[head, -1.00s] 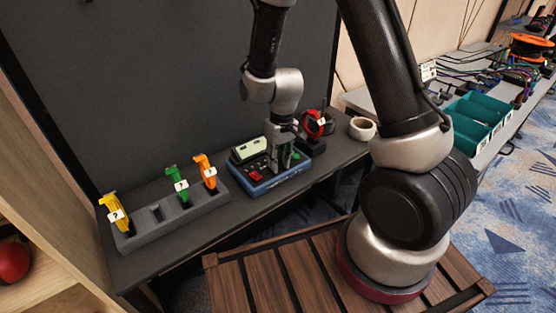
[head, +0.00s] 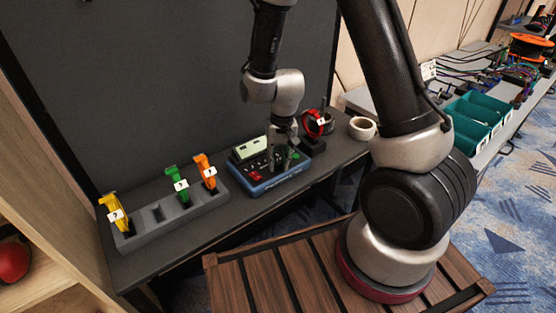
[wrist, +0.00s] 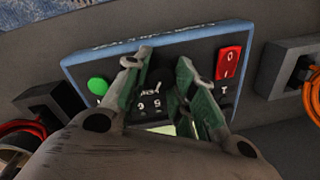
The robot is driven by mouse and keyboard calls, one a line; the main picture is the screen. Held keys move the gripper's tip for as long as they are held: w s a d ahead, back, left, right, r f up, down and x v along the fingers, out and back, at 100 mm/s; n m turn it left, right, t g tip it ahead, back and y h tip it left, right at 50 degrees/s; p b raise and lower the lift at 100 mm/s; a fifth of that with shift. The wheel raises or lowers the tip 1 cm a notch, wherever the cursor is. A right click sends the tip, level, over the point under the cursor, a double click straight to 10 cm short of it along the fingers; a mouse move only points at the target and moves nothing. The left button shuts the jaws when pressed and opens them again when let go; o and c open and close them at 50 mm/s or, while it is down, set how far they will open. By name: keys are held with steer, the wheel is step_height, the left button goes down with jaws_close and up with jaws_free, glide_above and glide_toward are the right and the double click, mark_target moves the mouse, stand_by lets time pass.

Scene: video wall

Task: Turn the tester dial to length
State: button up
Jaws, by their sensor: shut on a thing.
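The blue-edged tester (head: 262,187) sits on the dark shelf in the head view, its light display (head: 250,146) at the back left. In the wrist view the tester (wrist: 90,62) shows a green round button (wrist: 97,86) at left and a red switch (wrist: 229,62) at right. My gripper (head: 281,165) points down onto the tester's top. In the wrist view my gripper (wrist: 162,66) has its green-padded fingers on both sides of the black dial (wrist: 161,72), shut on it. The dial's pointer and most of its markings are hidden or too blurred to read.
A grey holder (head: 150,237) with yellow, green and orange tagged tools stands left of the tester. A black stand with a red-and-black coil (head: 312,124) and a white tape roll (head: 362,128) are at right. A dark panel rises behind.

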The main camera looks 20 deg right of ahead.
steer(key=o, duration=1.1)
steer(key=shift+c, duration=0.2)
steer(key=shift+r, duration=0.1)
step_height(320, 180, up, 12)
steer(key=d, duration=0.1)
steer(key=shift+s, duration=0.15)
